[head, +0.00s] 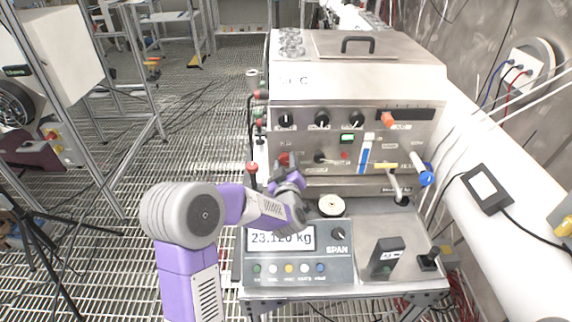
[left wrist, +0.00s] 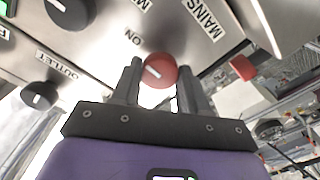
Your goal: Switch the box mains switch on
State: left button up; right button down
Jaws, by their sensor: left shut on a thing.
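The box mains switch is a round red knob (left wrist: 159,71) with a white pointer line, on the steel front panel near the labels MAINS and ON in the left wrist view. Its line slants, with one end to the upper left, roughly on the ON label's side. In the head view the red knob (head: 284,158) shows at the left of the box front, partly hidden by my gripper. My left gripper (left wrist: 157,85) is shut on the knob, one dark finger on each side. In the head view this gripper (head: 287,170) reaches up to the panel. My right gripper is not in view.
The steel box (head: 350,75) has black knobs, an orange switch (head: 388,119) and a blue-handled valve (head: 427,178). Before it stand a scale reading 23.120 kg (head: 297,262), a round pale disc (head: 331,205) and a small black device (head: 385,257). A white pipe runs along the right.

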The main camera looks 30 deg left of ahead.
pick_arm(q)
jog(key=o, duration=1.1)
jog(key=shift+c, duration=0.2)
jog(key=v, duration=0.7)
jog(key=shift+s, duration=0.3)
jog(key=shift+d+f, duration=0.1)
jog(key=shift+d, duration=0.05)
